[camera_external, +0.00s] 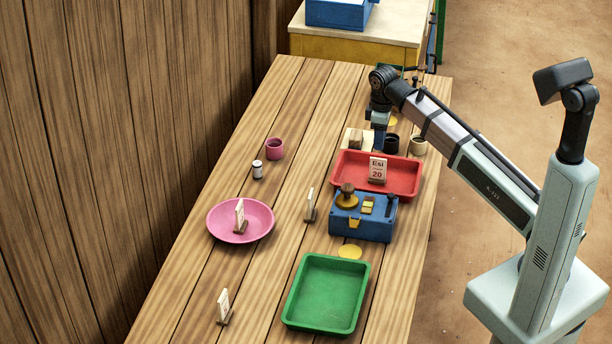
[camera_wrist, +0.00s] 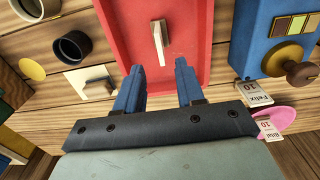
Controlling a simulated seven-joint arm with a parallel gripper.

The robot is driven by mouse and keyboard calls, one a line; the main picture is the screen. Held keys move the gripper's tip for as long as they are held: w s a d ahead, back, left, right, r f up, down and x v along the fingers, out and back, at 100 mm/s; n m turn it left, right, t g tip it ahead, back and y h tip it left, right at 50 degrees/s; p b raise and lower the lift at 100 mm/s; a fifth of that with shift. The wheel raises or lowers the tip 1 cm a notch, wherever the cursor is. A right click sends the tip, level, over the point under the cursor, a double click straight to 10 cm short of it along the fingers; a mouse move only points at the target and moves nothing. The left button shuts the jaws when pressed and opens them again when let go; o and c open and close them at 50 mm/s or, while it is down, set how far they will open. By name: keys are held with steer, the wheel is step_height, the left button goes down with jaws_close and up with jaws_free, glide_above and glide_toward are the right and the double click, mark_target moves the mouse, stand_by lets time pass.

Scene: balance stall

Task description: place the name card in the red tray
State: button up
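A white name card reading "Esi 20" (camera_external: 377,168) stands upright on a small wooden base inside the red tray (camera_external: 345,187). In the wrist view, the card (camera_wrist: 158,42) is seen nearly edge-on, on the bare red tray floor (camera_wrist: 200,35). My gripper (camera_external: 379,146) is by the tray's far edge in the external view. In the wrist view, its two blue fingers (camera_wrist: 160,68) are spread apart with nothing between them. The card is beyond the fingertips and not touched by them.
An empty green tray (camera_external: 327,293) is in front. Cups, including a black one (camera_external: 391,143), stand near my gripper.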

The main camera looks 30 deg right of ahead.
steer(key=shift+r, duration=1)
